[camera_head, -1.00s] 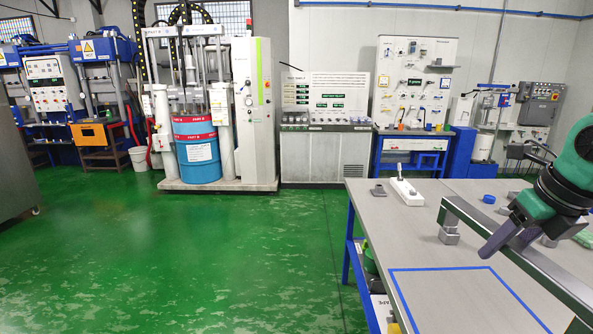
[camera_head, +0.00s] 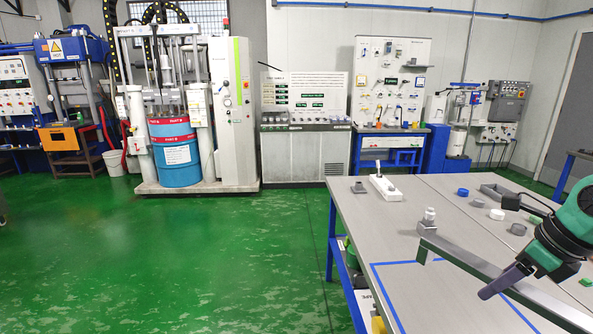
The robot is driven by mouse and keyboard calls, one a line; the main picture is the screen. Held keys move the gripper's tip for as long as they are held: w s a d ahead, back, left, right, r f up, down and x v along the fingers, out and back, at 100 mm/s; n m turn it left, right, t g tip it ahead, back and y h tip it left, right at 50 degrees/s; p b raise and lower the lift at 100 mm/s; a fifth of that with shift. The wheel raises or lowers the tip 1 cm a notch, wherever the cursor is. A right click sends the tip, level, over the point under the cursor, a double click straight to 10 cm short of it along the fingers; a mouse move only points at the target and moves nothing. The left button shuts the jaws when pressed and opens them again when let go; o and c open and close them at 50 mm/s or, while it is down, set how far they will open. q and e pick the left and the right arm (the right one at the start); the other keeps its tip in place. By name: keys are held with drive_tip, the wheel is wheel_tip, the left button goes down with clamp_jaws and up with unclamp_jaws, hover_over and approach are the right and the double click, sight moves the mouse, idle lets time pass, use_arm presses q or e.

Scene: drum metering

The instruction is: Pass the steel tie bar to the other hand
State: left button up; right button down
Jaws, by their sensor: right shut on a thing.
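The steel tie bar (camera_head: 462,257) is a long grey bar with a short leg bent down at its far left end. It runs slantwise over the right part of the grey workbench, down to the lower right edge of the picture. My right gripper (camera_head: 508,280), on a green wrist, is shut on the bar along its middle stretch, with a dark finger across its near side. The bar seems held above the bench top; the gap is hard to judge. My left gripper is not in view.
The workbench (camera_head: 365,215) has a blue tape outline (camera_head: 385,290) below the bar. A small metal fitting (camera_head: 428,218) stands just behind the bar's far end. A white block (camera_head: 385,188), a blue cap (camera_head: 463,192) and a grey tray (camera_head: 505,193) lie farther back. Open green floor lies left.

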drive_tip(key=s+a+f+n+g+y, duration=0.25)
drive_tip(key=a+f+n, duration=0.35)
drive_tip(key=f+n, duration=0.4)
drive_tip(key=s+a+f+n+g+h, duration=0.1)
drive_tip(key=a+f+n+g+h, duration=0.2)
drive_tip(key=a+n, duration=0.6)
drive_tip(key=s+a+f+n+g+h, duration=0.1)
drive_tip(key=a+f+n+g+h, duration=0.15)
drive_tip(key=a+f+n, duration=0.7)
wheel_tip(320, 180, down, 7)
drive_tip(key=d+n+y+b, duration=0.1)
drive_tip(key=d+n+b, duration=0.1)
drive_tip(key=b, duration=0.8)
drive_tip(key=shift+d+r+g, duration=0.2)
drive_tip(key=shift+d+g, duration=0.05)
drive_tip(key=shift+g, duration=0.05)
